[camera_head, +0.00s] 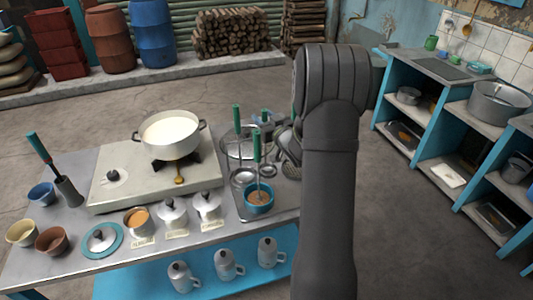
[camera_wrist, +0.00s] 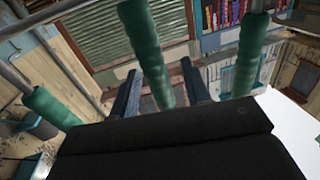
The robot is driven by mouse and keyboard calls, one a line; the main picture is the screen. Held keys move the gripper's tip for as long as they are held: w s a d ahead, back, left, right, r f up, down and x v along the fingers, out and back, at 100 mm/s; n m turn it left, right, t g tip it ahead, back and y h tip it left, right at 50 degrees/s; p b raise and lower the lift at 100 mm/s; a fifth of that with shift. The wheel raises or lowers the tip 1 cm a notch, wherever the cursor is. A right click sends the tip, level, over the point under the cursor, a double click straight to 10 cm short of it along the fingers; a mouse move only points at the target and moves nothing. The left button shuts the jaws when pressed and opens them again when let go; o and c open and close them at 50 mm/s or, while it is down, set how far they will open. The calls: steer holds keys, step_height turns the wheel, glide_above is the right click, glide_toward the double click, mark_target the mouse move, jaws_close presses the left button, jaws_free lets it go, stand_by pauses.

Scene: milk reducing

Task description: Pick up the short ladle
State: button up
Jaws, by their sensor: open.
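Several green-handled utensils stand upright at the right of the counter in the head view. One green handle (camera_head: 237,115) is at the left, one (camera_head: 256,146) rises from a blue bowl, and a shorter-looking one (camera_head: 265,116) is behind. Round metal ladle bowls (camera_head: 243,178) show below. I cannot tell for sure which is the short ladle. My gripper (camera_wrist: 160,70) is open in the wrist view, with a green handle (camera_wrist: 150,50) seen between its dark fingers; contact cannot be told. Other green handles flank it left (camera_wrist: 50,108) and right (camera_wrist: 250,42). My arm hides part of the rack area.
A pot of milk (camera_head: 170,134) stands on the stove (camera_head: 110,185) to the left. The blue bowl (camera_head: 259,203), lidded jars (camera_head: 172,214) and small bowls (camera_head: 22,233) line the counter. Shelves (camera_head: 440,130) stand at the right. The floor between is clear.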

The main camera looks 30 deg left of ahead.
jaws_close()
steer(key=shift+r, duration=0.1)
